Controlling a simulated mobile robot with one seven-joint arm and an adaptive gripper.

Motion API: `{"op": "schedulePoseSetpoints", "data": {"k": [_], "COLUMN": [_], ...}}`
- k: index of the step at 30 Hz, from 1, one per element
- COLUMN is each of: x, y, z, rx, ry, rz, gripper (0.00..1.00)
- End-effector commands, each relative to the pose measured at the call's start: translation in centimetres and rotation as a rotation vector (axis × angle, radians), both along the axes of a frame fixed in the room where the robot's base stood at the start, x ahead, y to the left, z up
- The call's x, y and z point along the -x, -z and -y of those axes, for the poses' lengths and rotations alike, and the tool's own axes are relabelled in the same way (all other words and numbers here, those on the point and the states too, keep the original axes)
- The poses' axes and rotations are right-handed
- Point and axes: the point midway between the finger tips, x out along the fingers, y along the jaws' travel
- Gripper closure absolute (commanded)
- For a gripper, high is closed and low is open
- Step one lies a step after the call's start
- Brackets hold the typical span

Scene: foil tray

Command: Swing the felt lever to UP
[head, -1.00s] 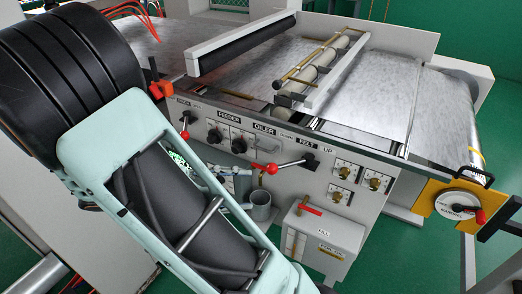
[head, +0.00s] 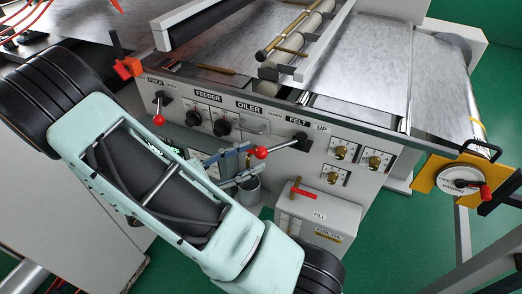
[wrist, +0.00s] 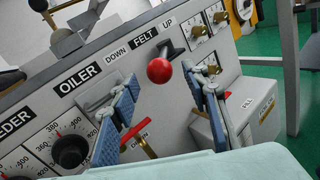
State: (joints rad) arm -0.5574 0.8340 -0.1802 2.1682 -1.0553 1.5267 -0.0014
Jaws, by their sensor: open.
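The felt lever is a dark arm with a red ball knob (head: 261,153) on the panel front. Its pivot (head: 302,141) is under the FELT label, and the knob points left, towards the DOWN side. In the wrist view the red knob (wrist: 159,70) points at the camera, below the FELT and UP labels (wrist: 168,24). My gripper (head: 250,160) has blue-padded fingers and is open at the knob. In the wrist view my gripper (wrist: 160,78) has one finger on each side of the knob, with gaps showing. Contact is not visible.
The OILER knob (wrist: 70,150) is left of my gripper. Brass key switches (head: 340,152) are right of the lever. A grey box with a red handle (head: 303,192) stands below. A second red-knobbed lever (head: 158,118) is at the panel's left.

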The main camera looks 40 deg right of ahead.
Motion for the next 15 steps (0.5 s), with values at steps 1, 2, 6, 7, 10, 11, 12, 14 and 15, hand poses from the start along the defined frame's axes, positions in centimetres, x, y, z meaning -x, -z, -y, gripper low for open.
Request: {"op": "schedulePoseSetpoints", "data": {"k": [1, 2, 6, 7, 10, 11, 12, 14, 15], "x": [0.1, 0.2, 0.3, 0.3, 0.3, 0.3, 0.3, 0.3, 0.3], "y": [-0.2, -0.1, -0.1, -0.1, 0.0, 0.0, 0.0, 0.0, 0.0], "z": [1.0, 1.4, 3.1, 3.4, 3.9, 4.0, 4.1, 4.1, 4.1], "rx": [0.002, 0.002, 0.001, 0.001, 0.000, 0.000, 0.000, 0.000, 0.000], "ry": [0.002, 0.002, 0.002, 0.001, 0.000, 0.000, 0.000, 0.000, 0.000], "rz": [-0.001, -0.001, 0.000, 0.000, 0.000, 0.000, 0.000, 0.001, 0.001], "gripper": [0.58, 0.58, 0.58, 0.58, 0.58, 0.58, 0.58, 0.58, 0.58]}}
